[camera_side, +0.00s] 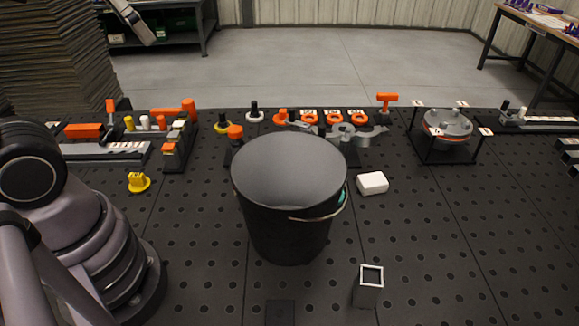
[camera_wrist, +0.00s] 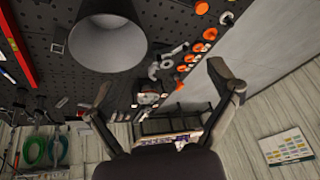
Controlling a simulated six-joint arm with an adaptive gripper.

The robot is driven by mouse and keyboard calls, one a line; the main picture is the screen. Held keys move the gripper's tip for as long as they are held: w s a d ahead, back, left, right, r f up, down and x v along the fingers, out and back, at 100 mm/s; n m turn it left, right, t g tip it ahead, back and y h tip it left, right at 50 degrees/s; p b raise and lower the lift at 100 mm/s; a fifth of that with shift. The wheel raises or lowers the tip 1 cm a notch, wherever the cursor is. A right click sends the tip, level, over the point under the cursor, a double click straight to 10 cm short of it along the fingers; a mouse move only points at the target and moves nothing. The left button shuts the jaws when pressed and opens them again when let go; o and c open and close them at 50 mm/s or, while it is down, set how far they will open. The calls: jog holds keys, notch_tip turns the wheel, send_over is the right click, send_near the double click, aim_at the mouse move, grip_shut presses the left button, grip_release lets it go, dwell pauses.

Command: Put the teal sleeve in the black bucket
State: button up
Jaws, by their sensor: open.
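The black bucket (camera_side: 285,235) stands upright on the perforated table in the middle of the side view, its wire handle hanging at the right. In the wrist view the bucket (camera_wrist: 108,45) is at the upper left. A small teal patch (camera_side: 342,197) shows at the bucket's right edge by the handle; it may be part of the teal sleeve, mostly hidden by the bucket, but I cannot tell. No teal sleeve is clear in the wrist view. My gripper (camera_wrist: 162,84) is open with its fingers wide apart, nothing between them, away from the bucket.
A white block (camera_side: 372,183) lies right of the bucket, and a grey square tube (camera_side: 369,287) stands front right. A yellow part (camera_side: 138,182) is at left. Orange and grey parts line the back, with a round fixture (camera_side: 447,124) back right.

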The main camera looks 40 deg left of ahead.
jog(key=s+f+n, duration=0.2)
jog(key=s+f, duration=0.1)
jog(key=s, duration=0.2)
jog(key=w+d+f+m+g+h, duration=0.1)
jog(key=w+d+f+m+g, duration=0.2)
jog(key=w+m, duration=0.75)
jog(key=w+d+f+m, duration=0.2)
jog(key=w+d+m, duration=0.3)
jog(key=w, duration=1)
jog(key=w+d+f+m+g, duration=0.1)
jog(key=w+d+f+m, duration=0.1)
jog(key=f, duration=0.7)
jog(key=w+d+f+m+g, duration=0.1)
jog(key=w+f+m, duration=0.3)
jog(key=f, duration=0.6)
jog(key=w+d+f+m+g, duration=0.1)
jog(key=w+d+f+m, duration=0.2)
jog(key=f+m, duration=0.3)
jog(key=shift+w+d+f+h, duration=0.15)
jog(key=shift+d+f, duration=0.1)
jog(key=shift+f, duration=0.6)
jog(key=shift+w+d+f+h, duration=0.15)
jog(key=shift+d+f, duration=0.1)
jog(key=shift+f, duration=0.55)
notch_tip(320, 180, down, 6)
jog(key=shift+r, duration=0.15)
